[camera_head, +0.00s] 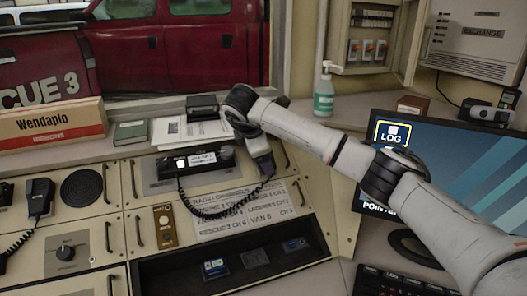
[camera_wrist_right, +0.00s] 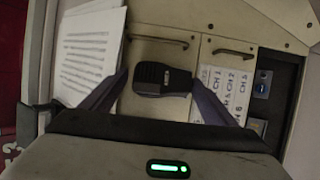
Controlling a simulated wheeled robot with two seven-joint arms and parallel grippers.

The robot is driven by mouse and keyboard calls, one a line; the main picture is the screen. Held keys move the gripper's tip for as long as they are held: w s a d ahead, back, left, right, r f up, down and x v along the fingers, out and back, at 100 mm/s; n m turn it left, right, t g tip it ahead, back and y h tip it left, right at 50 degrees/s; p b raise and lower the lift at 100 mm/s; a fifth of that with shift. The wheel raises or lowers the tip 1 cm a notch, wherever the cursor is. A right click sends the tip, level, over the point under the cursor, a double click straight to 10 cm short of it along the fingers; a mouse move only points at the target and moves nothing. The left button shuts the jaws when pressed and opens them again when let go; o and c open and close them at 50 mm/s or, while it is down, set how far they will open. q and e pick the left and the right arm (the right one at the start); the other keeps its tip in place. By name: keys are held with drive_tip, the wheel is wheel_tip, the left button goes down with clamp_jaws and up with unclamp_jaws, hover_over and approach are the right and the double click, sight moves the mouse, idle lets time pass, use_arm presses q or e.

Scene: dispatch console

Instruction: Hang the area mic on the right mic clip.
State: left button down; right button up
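The area mic (camera_head: 262,158) is a dark handheld microphone with a lighter face at the end of a coiled black cord. The mic is in front of the console's upright panel, right of the radio (camera_head: 196,164). I cannot make out the right mic clip. My left gripper is not in view.
Another mic (camera_head: 39,194) hangs at the left of the console. Papers (camera_head: 190,132) and a dark box (camera_head: 202,105) lie on the ledge behind. A green bottle (camera_head: 324,92) and a monitor (camera_head: 470,165) stand to the right. An open dark bay (camera_head: 300,262) is below.

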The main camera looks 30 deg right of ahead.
drive_tip(key=b+v, duration=0.1)
drive_tip(key=v, duration=0.9)
drive_tip(key=shift+r, duration=0.2)
